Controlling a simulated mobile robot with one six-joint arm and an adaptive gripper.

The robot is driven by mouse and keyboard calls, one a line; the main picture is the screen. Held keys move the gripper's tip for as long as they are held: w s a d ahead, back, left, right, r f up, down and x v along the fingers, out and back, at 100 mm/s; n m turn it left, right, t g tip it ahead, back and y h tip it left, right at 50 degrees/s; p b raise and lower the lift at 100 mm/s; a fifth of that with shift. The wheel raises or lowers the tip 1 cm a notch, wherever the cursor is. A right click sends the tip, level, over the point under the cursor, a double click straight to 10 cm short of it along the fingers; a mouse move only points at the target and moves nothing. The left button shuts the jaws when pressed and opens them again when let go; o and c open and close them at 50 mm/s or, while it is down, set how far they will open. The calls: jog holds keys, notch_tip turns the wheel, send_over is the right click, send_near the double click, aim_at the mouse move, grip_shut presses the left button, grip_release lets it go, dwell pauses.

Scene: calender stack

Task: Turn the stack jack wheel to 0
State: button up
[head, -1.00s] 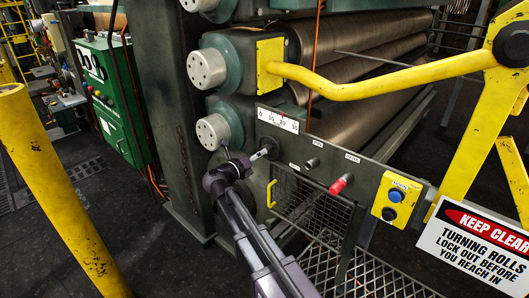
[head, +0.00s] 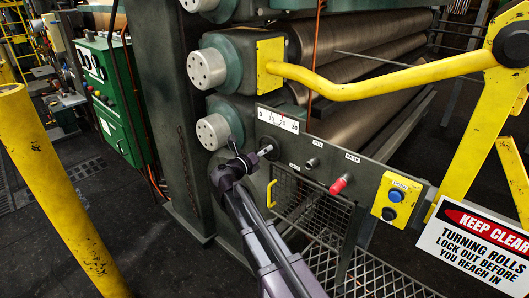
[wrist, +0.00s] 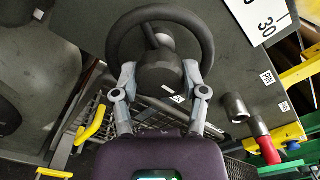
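The stack jack wheel is a black handwheel (wrist: 112,42) with a grey hub, filling the upper middle of the wrist view. It is small and dark on the grey panel in the head view (head: 268,149). A thick black knob (wrist: 160,75) on its near side faces me. My gripper (wrist: 160,72) has its fingers apart, one on each side of the knob; firm contact is not clear. In the head view my gripper (head: 247,160) is at the wheel's left. The white scale (head: 278,120), marked 0 to 30, is above the wheel; its small red mark appears near the middle.
Right of the wheel are a black knob (head: 312,163), a red knob (head: 340,184) and a yellow box with a blue button (head: 396,195). A mesh guard (head: 300,208) lies below. A yellow rail (head: 380,88) crosses above, and a yellow post (head: 55,185) stands left.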

jog(key=shift+m, duration=0.4)
